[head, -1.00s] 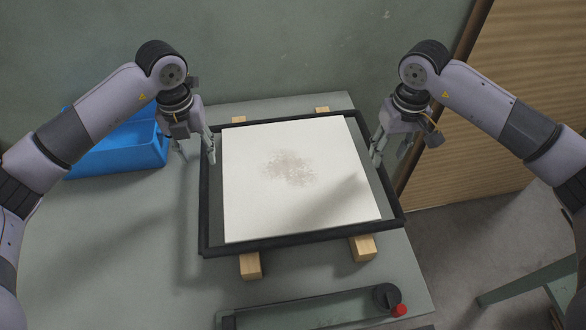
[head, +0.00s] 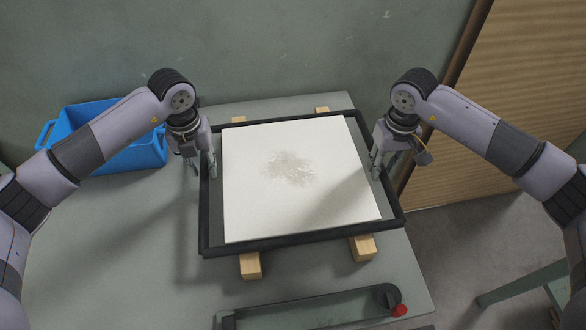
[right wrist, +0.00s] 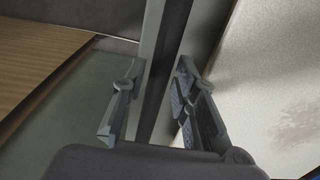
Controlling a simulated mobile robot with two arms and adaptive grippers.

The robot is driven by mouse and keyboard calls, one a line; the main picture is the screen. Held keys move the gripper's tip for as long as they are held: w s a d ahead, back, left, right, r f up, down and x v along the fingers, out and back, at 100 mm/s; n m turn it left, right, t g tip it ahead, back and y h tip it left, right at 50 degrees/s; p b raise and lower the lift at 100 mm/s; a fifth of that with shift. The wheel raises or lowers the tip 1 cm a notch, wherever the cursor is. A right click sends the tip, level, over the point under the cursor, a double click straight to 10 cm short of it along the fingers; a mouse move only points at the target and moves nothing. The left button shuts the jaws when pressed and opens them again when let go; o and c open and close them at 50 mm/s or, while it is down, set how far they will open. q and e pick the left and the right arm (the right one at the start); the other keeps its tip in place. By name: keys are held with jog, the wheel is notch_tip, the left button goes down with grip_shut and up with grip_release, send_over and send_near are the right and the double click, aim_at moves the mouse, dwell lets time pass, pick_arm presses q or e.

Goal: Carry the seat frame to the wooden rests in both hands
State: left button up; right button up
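The seat frame (head: 300,243) is a black rectangular frame with a pale, stained white panel (head: 300,205) inside it. It lies across the wooden rests (head: 362,248), whose ends show at its near and far edges. My left gripper (head: 204,174) is at the frame's left rail with its fingers apart, one on each side. My right gripper (head: 381,173) is at the right rail. In the right wrist view its fingers (right wrist: 160,72) are spread, with the dark rail (right wrist: 163,80) running between them and a gap visible. Whether the left fingers touch the rail cannot be seen.
A blue bin (head: 140,158) stands at the table's back left, partly behind my left arm. A grey tray-like fixture with a red knob (head: 399,310) lies at the near edge. A slatted wooden panel (head: 500,110) stands at right. The table's left side is clear.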

pick_arm(q)
grip_shut()
pick_arm(e)
grip_shut()
pick_arm(q)
jog(key=shift+r, duration=0.1)
pick_arm(e)
jog(key=shift+r, duration=0.1)
